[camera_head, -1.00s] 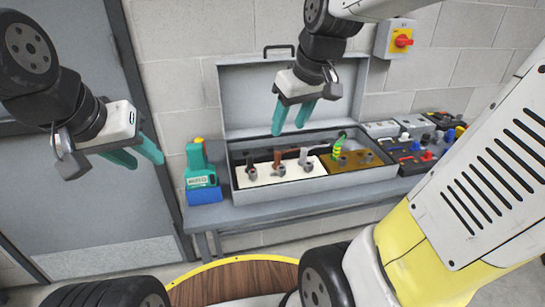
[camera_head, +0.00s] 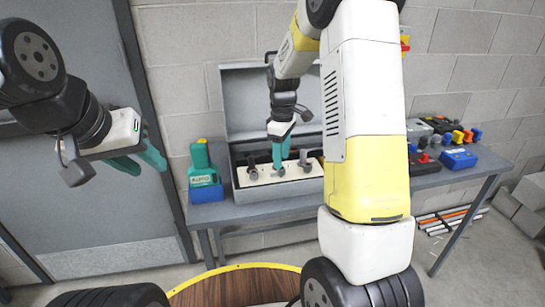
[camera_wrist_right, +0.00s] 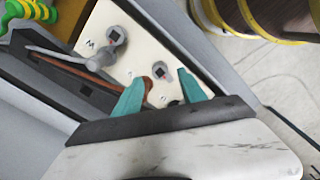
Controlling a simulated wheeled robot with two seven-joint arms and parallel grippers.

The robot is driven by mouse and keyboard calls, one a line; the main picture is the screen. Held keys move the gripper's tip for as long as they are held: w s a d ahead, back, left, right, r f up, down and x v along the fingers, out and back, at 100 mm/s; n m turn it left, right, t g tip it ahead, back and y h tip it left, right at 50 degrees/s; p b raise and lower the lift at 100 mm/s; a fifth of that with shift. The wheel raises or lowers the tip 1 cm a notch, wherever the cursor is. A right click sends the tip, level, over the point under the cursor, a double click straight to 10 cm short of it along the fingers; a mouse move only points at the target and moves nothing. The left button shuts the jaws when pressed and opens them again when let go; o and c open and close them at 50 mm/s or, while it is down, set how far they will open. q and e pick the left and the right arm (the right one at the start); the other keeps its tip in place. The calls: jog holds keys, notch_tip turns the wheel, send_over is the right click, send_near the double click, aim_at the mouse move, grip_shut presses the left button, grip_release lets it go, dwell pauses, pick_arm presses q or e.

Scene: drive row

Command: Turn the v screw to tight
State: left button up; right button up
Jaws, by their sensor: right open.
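A cream plate (camera_head: 262,180) with upright screws lies in the open grey case (camera_head: 240,193). My right gripper (camera_head: 281,163) points down over the plate, fingers apart. In the right wrist view, a small grey screw (camera_wrist_right: 159,71) with a dark socket lies between the spread teal fingertips; I cannot tell whether they touch it. Another screw (camera_wrist_right: 115,36) with a grey lever stands beyond. Letters on the plate are rotated and partly hidden, so I cannot tell which screw is the v screw. My left gripper (camera_head: 150,168) is open and empty, away at left.
Several dark and coloured devices (camera_head: 440,145) sit at the bench's right. My right arm hides the case's right part. The raised lid (camera_head: 245,100) stands behind.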

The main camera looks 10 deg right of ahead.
aim_at(278, 172)
jog(key=shift+f, duration=2)
grip_shut()
